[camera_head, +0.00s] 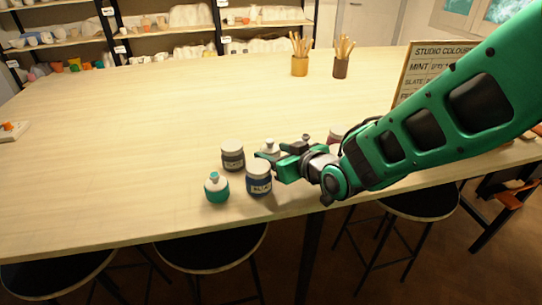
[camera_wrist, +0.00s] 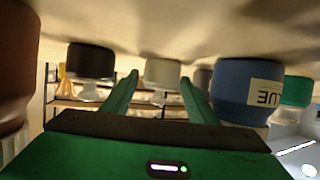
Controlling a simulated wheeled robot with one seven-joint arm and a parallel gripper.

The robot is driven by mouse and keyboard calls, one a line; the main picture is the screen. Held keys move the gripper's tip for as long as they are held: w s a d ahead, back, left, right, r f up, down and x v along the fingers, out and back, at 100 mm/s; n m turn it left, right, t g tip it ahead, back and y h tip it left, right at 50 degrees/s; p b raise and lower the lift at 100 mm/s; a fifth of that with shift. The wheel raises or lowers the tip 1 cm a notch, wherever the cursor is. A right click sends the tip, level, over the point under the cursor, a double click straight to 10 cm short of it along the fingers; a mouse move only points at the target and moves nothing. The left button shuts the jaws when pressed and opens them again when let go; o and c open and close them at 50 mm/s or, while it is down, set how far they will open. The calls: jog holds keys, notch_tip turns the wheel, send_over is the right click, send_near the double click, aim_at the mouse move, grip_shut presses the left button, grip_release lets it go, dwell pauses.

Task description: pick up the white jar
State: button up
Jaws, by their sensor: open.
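The white jar (camera_head: 270,146) stands on the table, partly hidden behind my gripper (camera_head: 270,163) in the head view. In the wrist view, which is upside down, the white jar (camera_wrist: 162,71) appears between and beyond the two green fingers of my gripper (camera_wrist: 160,78). The fingers are spread and nothing is held. I cannot tell how far the jar is from the fingertips.
A blue labelled jar (camera_head: 259,180) stands close beside my gripper. A dark grey jar (camera_head: 233,159) and a teal-and-white bottle (camera_head: 216,190) are to the left. A reddish jar (camera_head: 336,135) is partly hidden by my arm. The table's left half is mostly clear.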

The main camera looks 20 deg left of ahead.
jog(key=shift+w+a, duration=0.1)
jog(key=shift+a, duration=0.05)
jog(key=shift+c, duration=0.3)
jog(key=c, duration=0.9)
jog(key=shift+c, duration=0.2)
jog(key=shift+r, duration=0.1)
